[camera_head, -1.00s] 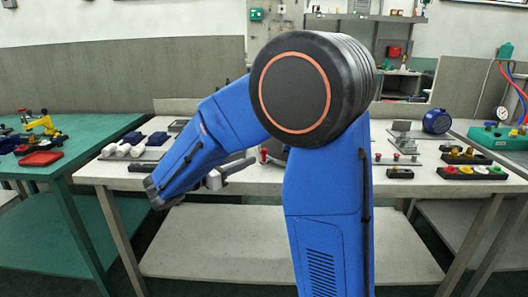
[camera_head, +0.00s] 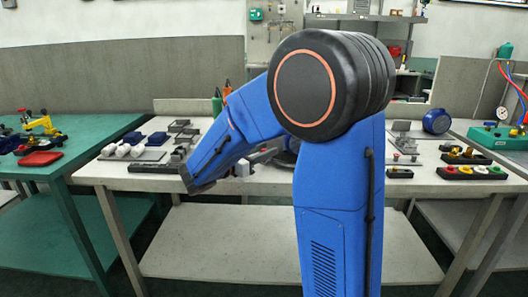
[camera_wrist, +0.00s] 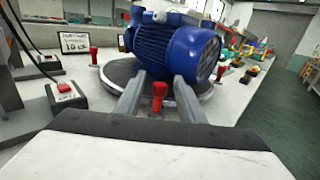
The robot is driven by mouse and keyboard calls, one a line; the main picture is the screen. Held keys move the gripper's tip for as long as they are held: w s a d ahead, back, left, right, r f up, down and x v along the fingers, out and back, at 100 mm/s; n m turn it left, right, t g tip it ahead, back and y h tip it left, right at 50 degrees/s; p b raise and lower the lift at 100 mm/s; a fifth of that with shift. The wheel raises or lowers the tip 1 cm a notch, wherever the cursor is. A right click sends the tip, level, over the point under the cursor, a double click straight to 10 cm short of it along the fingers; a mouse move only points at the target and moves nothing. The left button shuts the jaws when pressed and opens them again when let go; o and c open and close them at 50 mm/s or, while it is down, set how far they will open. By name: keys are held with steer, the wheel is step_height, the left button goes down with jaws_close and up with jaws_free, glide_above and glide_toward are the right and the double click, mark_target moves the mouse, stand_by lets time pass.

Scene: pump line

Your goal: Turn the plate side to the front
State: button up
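A blue finned motor (camera_wrist: 172,48) sits on a dark round turntable (camera_wrist: 118,72) in the wrist view. Red-capped pegs stand at the turntable's rim, one at the left (camera_wrist: 94,56) and one at the near side (camera_wrist: 158,92). My gripper (camera_wrist: 160,88) is open, with one grey finger on each side of the near red peg and visible gaps between. In the head view my gripper (camera_head: 258,160) is over the middle of the light bench, and my arm hides most of the turntable and motor. I cannot make out a plate on the motor.
Left of the turntable are a red button box (camera_wrist: 65,92) and small cards (camera_wrist: 75,42). The light bench (camera_head: 120,173) holds grey fixtures and white parts at left. A green bench (camera_head: 85,145) stands farther left. Another blue motor (camera_head: 437,121) stands at right.

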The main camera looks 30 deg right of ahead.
jaws_close()
steer(key=shift+w, duration=0.2)
steer(key=shift+w+a, duration=0.15)
steer(key=shift+w, duration=2.05)
steer(key=shift+w+d, duration=0.25)
steer(key=shift+w, duration=0.85)
steer(key=shift+w+d, duration=0.2)
steer(key=shift+w, duration=0.9)
